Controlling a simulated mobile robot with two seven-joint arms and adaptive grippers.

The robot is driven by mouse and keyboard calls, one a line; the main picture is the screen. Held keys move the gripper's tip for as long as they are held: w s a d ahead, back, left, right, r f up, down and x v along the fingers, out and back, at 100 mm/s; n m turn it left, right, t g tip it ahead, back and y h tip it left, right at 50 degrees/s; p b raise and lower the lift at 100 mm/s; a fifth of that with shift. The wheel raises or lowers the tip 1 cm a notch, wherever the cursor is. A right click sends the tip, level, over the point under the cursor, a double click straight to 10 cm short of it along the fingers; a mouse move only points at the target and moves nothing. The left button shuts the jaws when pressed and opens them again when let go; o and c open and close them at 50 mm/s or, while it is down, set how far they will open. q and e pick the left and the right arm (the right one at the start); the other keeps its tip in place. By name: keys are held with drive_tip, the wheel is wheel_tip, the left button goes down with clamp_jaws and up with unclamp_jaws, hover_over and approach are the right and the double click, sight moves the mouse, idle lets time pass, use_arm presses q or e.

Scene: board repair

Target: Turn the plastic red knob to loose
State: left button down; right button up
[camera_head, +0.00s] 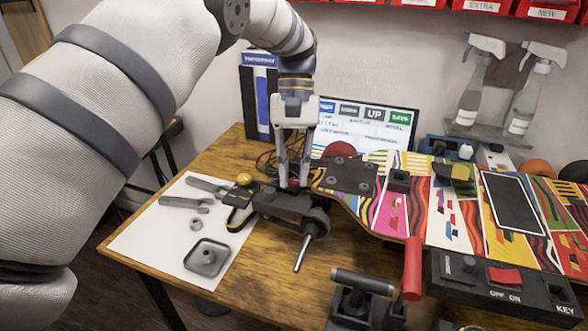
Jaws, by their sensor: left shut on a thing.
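The red knob (292,184) sits on top of a dark clamp-like fixture (285,206) at the left end of a colourful skateboard deck (395,205). My left gripper (292,180) points straight down over the fixture. Its fingers are shut on the red knob, which shows only as a small red patch between the fingertips. My right gripper does not show.
A white mat (150,238) with wrenches and a small dark tray (207,257) lies at the left. A red-handled tool (412,268) and a switch box (500,285) stand at the front right. Spray bottles (526,95) hang behind.

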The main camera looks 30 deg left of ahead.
use_arm(q)
drive_tip(key=c, duration=1.5)
unclamp_jaws()
drive_tip(key=shift+w+r, duration=0.1)
drive_tip(key=shift+r, duration=0.05)
drive_tip(key=v, duration=0.7)
drive_tip(key=shift+a+r, duration=0.15)
drive_tip(key=shift+r, duration=0.2)
